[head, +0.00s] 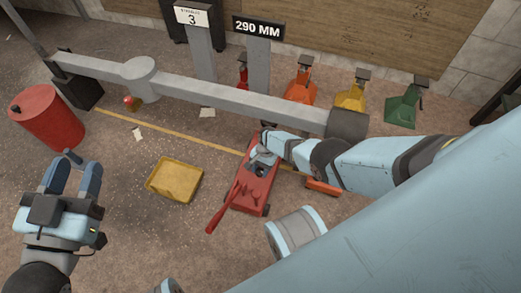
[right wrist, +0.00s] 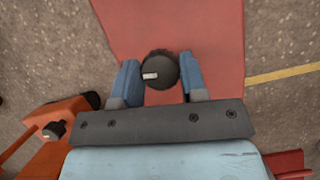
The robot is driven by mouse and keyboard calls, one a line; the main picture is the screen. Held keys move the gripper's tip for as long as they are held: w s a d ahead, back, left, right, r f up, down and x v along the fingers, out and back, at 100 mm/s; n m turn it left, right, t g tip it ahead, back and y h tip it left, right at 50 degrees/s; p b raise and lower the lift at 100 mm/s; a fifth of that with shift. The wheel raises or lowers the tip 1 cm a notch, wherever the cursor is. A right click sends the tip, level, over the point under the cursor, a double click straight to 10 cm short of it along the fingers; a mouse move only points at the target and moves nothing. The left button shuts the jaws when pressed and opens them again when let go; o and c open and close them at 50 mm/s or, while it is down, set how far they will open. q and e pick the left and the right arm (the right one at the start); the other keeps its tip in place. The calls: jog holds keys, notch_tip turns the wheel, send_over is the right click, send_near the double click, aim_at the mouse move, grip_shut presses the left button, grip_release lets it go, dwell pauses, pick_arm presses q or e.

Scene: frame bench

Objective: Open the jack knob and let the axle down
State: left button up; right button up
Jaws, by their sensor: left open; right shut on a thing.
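The red floor jack (head: 247,194) stands on the ground, its long red handle (head: 222,212) pointing toward the lower left. The dark round jack knob (right wrist: 159,70), with a white mark on it, shows over the red body in the right wrist view. My right gripper (right wrist: 160,75) is shut on the knob, one blue finger on each side. In the head view the gripper (head: 262,158) hides most of the knob. The grey axle beam (head: 215,97) runs across above the jack's far end; whether they touch is hidden. My left gripper (head: 76,165) is open and empty at lower left.
A red drum (head: 47,117) stands at left and a yellow tray (head: 175,179) left of the jack. Orange (head: 300,88), yellow (head: 351,97) and green (head: 402,108) stands are behind the axle. A "290 MM" sign (head: 258,28) is at the back. An orange object (right wrist: 50,140) lies beside the jack.

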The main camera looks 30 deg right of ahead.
dwell(0.3)
jog(key=o, duration=0.9)
jog(key=shift+d+r, duration=0.1)
jog(key=shift+r, duration=0.2)
pick_arm(q)
jog(key=s+r+n+p, duration=0.1)
jog(key=p, duration=0.2)
jog(key=s+d+r+n+p, duration=0.1)
jog(key=n+p, duration=0.1)
jog(key=p, duration=0.1)
jog(key=s+r+n+y+p, duration=0.1)
jog(key=p, duration=0.2)
jog(key=shift+d+n+g, duration=0.3)
jog(key=shift+d+n, duration=0.05)
jog(key=shift+n, duration=0.05)
pick_arm(e)
jog(key=v, duration=1.3)
jog(key=shift+r, duration=0.1)
